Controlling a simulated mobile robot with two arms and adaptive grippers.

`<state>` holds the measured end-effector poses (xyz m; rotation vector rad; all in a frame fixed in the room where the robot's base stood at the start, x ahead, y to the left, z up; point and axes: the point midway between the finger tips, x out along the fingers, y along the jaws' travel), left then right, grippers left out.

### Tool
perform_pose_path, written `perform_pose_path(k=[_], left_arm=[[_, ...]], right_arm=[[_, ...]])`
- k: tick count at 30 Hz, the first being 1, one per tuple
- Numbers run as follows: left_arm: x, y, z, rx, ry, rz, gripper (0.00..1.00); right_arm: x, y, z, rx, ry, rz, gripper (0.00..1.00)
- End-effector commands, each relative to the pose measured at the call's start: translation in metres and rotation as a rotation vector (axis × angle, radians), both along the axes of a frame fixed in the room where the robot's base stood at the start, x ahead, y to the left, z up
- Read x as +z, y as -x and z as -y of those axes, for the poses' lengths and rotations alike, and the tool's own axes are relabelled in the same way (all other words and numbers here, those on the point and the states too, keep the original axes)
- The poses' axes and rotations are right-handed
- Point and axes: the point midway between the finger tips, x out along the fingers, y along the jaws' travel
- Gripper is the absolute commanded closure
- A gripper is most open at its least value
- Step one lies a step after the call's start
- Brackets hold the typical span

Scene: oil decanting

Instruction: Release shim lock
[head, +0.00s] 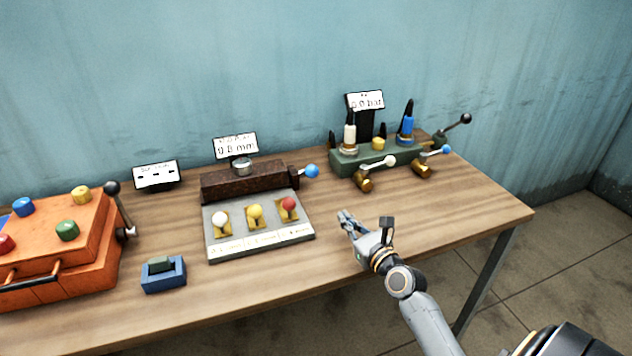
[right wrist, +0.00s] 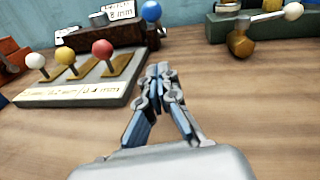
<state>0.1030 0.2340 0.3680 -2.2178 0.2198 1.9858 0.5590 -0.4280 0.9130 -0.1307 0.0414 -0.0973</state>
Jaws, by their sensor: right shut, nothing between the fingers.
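The dark brown shim block (head: 245,184) stands at the middle back of the table, with a blue ball knob (head: 312,171) on its right end. The knob also shows at the top of the right wrist view (right wrist: 151,11). In front of the block is a grey plate (head: 243,240) with a white knob (head: 220,219), a yellow knob (head: 255,212) and a red knob (head: 289,204). My right gripper (head: 346,222) is shut and empty, above the table to the right of the plate, apart from the knobs. My left gripper is out of view.
A green valve block (head: 385,157) with brass levers stands at the back right. An orange box (head: 52,250) with a black-knobbed lever is at the left. A blue box (head: 164,276) sits near the front edge. The table's right front is clear.

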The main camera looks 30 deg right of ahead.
Motion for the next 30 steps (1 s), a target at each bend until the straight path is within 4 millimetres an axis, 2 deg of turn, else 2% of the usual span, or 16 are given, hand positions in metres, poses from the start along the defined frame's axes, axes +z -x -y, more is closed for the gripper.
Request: perform_pose_path(k=[7, 11, 14, 21, 25, 27, 30], left_arm=[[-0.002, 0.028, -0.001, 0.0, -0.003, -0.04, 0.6], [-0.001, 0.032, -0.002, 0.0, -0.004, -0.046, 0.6], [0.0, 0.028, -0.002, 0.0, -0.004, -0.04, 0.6], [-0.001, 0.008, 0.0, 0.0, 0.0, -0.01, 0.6], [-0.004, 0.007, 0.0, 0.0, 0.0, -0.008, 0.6], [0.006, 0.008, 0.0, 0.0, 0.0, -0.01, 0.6], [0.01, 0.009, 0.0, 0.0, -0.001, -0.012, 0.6]], right_arm=[[0.0, -0.001, 0.0, 0.0, 0.0, 0.0, 1.0], [0.001, -0.011, 0.001, 0.0, 0.001, 0.001, 1.0], [0.001, -0.027, 0.003, 0.0, 0.001, 0.002, 1.0], [-0.001, -0.078, 0.009, 0.001, 0.003, 0.003, 1.0], [-0.003, -0.104, 0.011, -0.001, 0.003, 0.002, 1.0], [0.012, -0.112, 0.01, -0.001, 0.001, 0.003, 1.0], [0.018, -0.12, 0.01, -0.001, 0.001, 0.002, 1.0]])
